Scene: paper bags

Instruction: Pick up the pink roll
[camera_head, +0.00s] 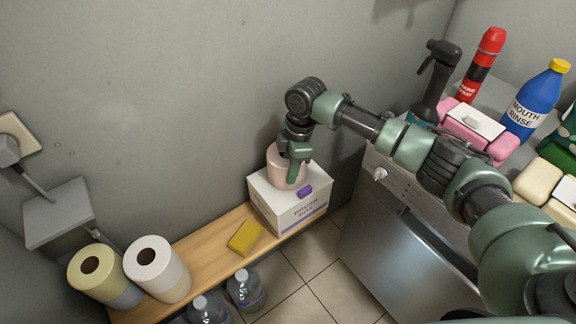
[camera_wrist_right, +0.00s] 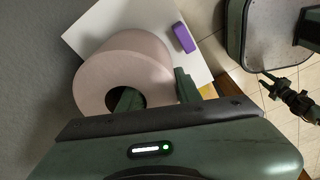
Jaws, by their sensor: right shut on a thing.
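The pink roll (camera_head: 275,171) stands upright on top of a white box (camera_head: 294,211) in the head view. My right gripper (camera_head: 297,158) reaches down onto it from above and is shut on its wall. In the right wrist view the roll (camera_wrist_right: 130,57) is large, with one finger of my right gripper (camera_wrist_right: 157,95) in its core and the other against its outside. The roll's base still appears to be on the box. My left gripper does not show in the head view; a small arm end at the right of the wrist view may be it.
A purple block (camera_head: 304,191) lies on the box beside the roll. A yellow sponge (camera_head: 245,237), a white roll (camera_head: 157,269) and a yellow roll (camera_head: 103,274) are on the wooden shelf (camera_head: 203,250). A wall is close behind. Bottles and soap crowd the counter at right.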

